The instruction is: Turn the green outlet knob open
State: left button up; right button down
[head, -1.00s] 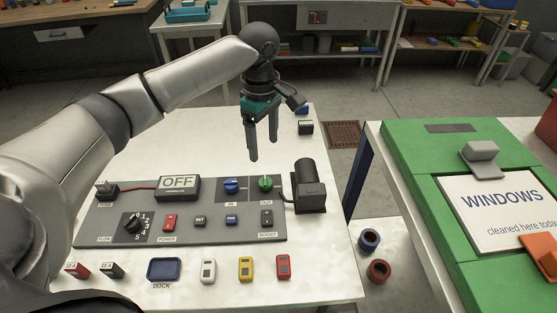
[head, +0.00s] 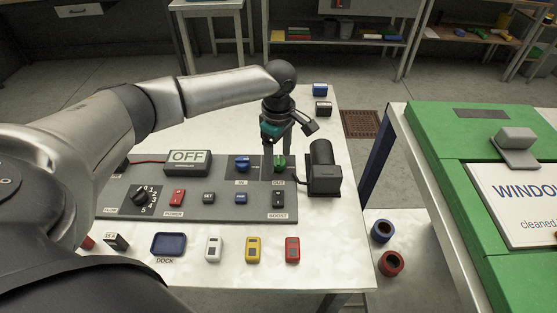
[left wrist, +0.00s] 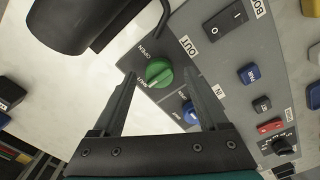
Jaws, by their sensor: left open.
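The green outlet knob (head: 280,164) sits on the grey panel (head: 150,202), above the OUT label. My left gripper (head: 277,150) is open and points down just behind the knob. I see no contact. My right gripper is not in view.
The blue IN knob (head: 242,164) is close on the left. A black pump-like cylinder (head: 322,165) stands close on the right, with a cable. The OFF display (head: 188,162) is further left. Coloured blocks and a blue dock tray (head: 169,244) lie in front.

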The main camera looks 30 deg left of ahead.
pick_arm(q)
jog(key=shift+f, duration=0.4)
jog(key=shift+c, duration=0.2)
grip_shut()
